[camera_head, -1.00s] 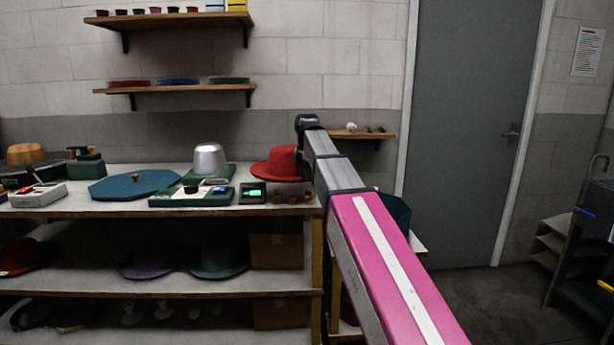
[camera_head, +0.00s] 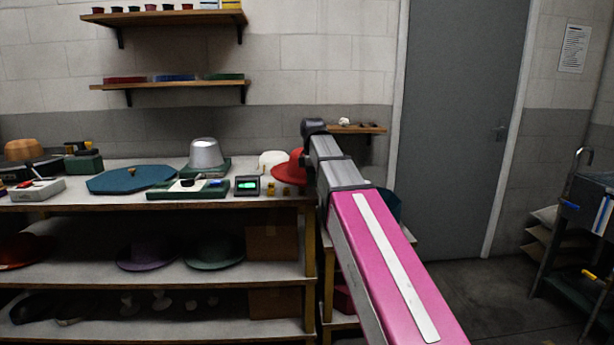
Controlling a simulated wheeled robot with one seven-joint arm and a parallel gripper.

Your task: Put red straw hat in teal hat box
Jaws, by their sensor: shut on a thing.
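The red straw hat (camera_head: 289,169) is at the right end of the workbench, held at my gripper (camera_head: 306,156). The fingers are hidden behind my own arm, and the arm covers the hat's right side. Whether the hat touches the bench is hard to tell. A teal octagonal lid (camera_head: 132,180) lies flat on the bench to the left. A teal container (camera_head: 394,204), likely the hat box, shows partly behind my arm, to the right of the bench and lower than its top. Its inside is hidden.
A white hat shape (camera_head: 271,160) stands behind the red hat. A silver hat block (camera_head: 204,154) on a green base and a small device with a green screen (camera_head: 247,185) stand left of it. A grey door (camera_head: 455,120) and open floor are on the right.

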